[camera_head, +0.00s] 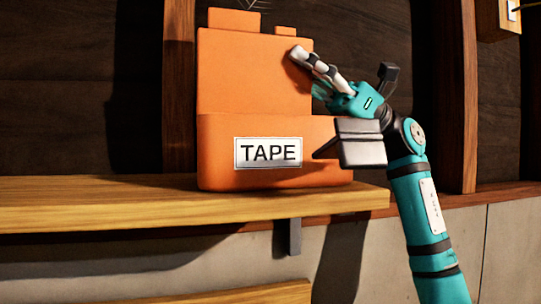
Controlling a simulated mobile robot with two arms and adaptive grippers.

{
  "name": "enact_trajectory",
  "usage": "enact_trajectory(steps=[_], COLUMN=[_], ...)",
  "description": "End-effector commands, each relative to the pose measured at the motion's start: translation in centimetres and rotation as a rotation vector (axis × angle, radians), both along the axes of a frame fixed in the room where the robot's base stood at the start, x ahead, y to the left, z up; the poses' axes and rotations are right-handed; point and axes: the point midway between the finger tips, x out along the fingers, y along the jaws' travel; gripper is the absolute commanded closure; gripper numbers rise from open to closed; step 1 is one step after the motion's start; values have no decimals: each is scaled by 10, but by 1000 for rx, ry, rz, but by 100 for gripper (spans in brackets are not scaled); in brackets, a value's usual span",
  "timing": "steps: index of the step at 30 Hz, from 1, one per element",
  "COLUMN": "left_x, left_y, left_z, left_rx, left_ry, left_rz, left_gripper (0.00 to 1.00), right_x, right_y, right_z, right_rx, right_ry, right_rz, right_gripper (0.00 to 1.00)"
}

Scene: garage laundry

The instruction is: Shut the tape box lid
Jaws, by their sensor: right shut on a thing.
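The orange tape box (215,150) stands on a wooden shelf, with a white "TAPE" label on its front. Its lid (250,75) looks like the orange panel rising upright above the front, so it appears open. The box's inside is hidden. My right gripper (304,58) is at the upper right edge of this panel, its fingers close together and shut on the lid's edge. The exact contact is hard to see. My left gripper is not in view.
The shelf (90,205) is clear to the left of the box and ends just right of it. A dark bracket (288,237) is below. Wooden posts (456,100) and a dark wall stand behind. Another wooden edge (230,294) shows at the bottom.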

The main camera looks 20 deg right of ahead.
Motion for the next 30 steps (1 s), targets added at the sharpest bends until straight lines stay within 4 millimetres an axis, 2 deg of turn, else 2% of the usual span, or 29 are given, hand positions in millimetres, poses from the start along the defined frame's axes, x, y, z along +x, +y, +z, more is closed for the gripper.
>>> enact_trajectory(steps=[30], left_x=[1], left_y=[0], left_z=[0], left_rx=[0], left_ry=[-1], left_rz=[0], left_gripper=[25], right_x=[-30], right_y=[2], right_z=[-6], right_rx=[-23], right_ry=[-358], right_rz=[1], right_gripper=[100])
